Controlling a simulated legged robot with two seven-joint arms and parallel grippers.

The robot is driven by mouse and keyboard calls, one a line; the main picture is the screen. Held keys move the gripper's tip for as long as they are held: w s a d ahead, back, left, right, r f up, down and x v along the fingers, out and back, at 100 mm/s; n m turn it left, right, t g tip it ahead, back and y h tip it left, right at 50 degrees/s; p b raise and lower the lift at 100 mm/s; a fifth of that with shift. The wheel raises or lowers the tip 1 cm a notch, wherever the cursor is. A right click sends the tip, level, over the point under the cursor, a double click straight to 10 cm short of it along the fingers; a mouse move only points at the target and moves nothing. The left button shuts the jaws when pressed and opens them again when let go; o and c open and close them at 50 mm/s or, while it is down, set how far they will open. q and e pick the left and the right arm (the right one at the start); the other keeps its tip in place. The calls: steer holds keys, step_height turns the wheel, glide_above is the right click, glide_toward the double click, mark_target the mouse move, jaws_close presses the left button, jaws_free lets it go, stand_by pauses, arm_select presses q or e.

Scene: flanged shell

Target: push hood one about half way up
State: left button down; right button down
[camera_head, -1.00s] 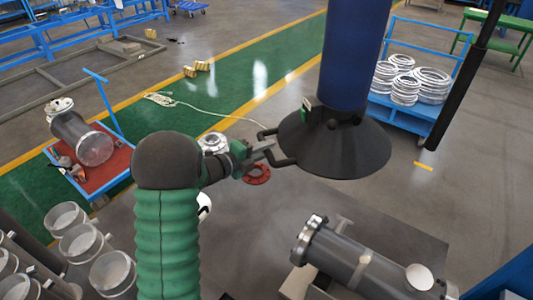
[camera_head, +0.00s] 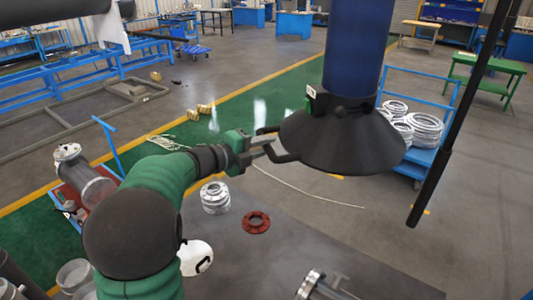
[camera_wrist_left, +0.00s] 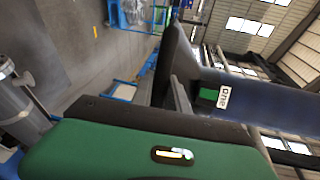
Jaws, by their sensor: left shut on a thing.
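Hood one is a black cone (camera_head: 345,145) under a thick blue duct (camera_head: 353,50), hanging in the upper middle of the head view. The wrist view shows the blue duct (camera_wrist_left: 280,112) with a small white label reading "one" (camera_wrist_left: 223,97). A dark bent handle sticks out from the hood's left side. My left gripper (camera_head: 268,147) is shut on this handle, with my green arm reaching up from the lower left. The wrist view shows the gripper's finger (camera_wrist_left: 181,100) close against the dark hood. My right gripper is not in view.
A slanting black pole (camera_head: 460,120) stands right of the hood. A blue cart (camera_head: 425,155) holds silver rings behind it. Below are a red flange (camera_head: 256,222), silver flanges (camera_head: 215,197) and a grey flanged pipe (camera_head: 318,287).

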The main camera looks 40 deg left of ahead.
arm_select(q)
steer(key=shift+r, duration=0.65)
steer(key=c, duration=1.4)
jaws_free()
steer(key=shift+a+f, duration=0.1)
steer(key=shift+o, duration=0.5)
steer(key=shift+f, duration=0.1)
steer(key=shift+a, duration=0.1)
steer(key=shift+s+a, duration=0.1)
steer(key=shift+s, duration=0.25)
steer(key=b+v, duration=0.5)
steer(key=v, duration=1.1)
steer(key=shift+b, duration=0.35)
